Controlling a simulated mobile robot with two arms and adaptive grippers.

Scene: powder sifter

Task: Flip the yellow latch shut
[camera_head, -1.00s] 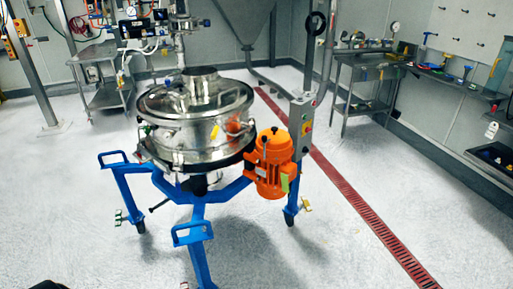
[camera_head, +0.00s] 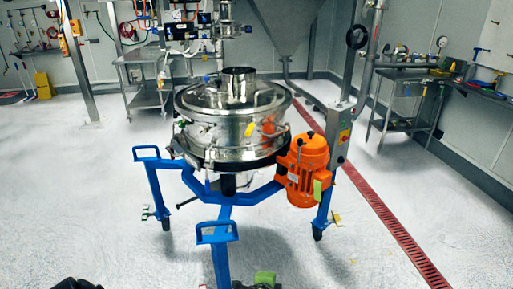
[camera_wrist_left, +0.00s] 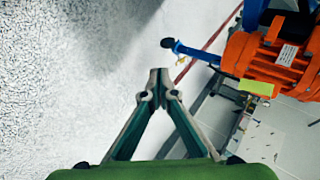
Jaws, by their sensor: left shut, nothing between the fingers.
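A small yellow latch (camera_head: 250,130) shows on the side of the round steel sifter (camera_head: 222,137) in the head view. It looks upright and slanted; whether it is open or shut is too small to tell. Another yellow lever (camera_head: 335,218) is at the right caster, and it also shows in the left wrist view (camera_wrist_left: 181,61). My left gripper (camera_wrist_left: 158,76) is shut and empty, with its fingertips together over bare floor, apart from the sifter. The drum latch is not seen in the wrist view. My right gripper is not clearly seen.
The sifter stands on a blue wheeled frame (camera_head: 219,238) with looped handles. An orange motor (camera_head: 307,170) and a grey control box (camera_head: 339,132) are on its right. A red floor drain (camera_head: 395,234) runs behind. Tables line the back. The floor left of the frame is clear.

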